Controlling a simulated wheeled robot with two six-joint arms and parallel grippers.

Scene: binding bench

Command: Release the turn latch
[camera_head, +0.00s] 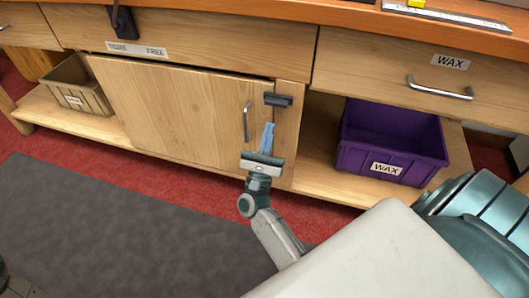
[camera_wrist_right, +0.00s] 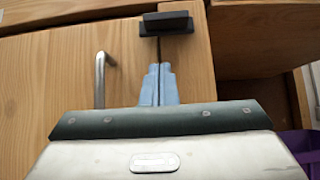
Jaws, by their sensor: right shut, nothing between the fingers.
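The turn latch (camera_head: 278,100) is a dark bar on the front of the wooden cabinet, at the upper right of the closed door (camera_head: 180,110). It lies about level and appears to cross the gap between door and post. It also shows at the top of the right wrist view (camera_wrist_right: 167,23). My right gripper (camera_head: 267,138) is shut and empty, its blue fingers pointing up at the latch from below. In the right wrist view its fingertips (camera_wrist_right: 159,72) look just below the latch, with no contact visible. My left gripper is not in view.
A metal door handle (camera_head: 246,122) stands upright left of the fingers. A purple WAX bin (camera_head: 390,145) sits on the open shelf at right, below a WAX drawer (camera_head: 425,75). A tan bin (camera_head: 75,88) is at left. A dark lever (camera_head: 123,22) hangs above a TIGHT/FREE label.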

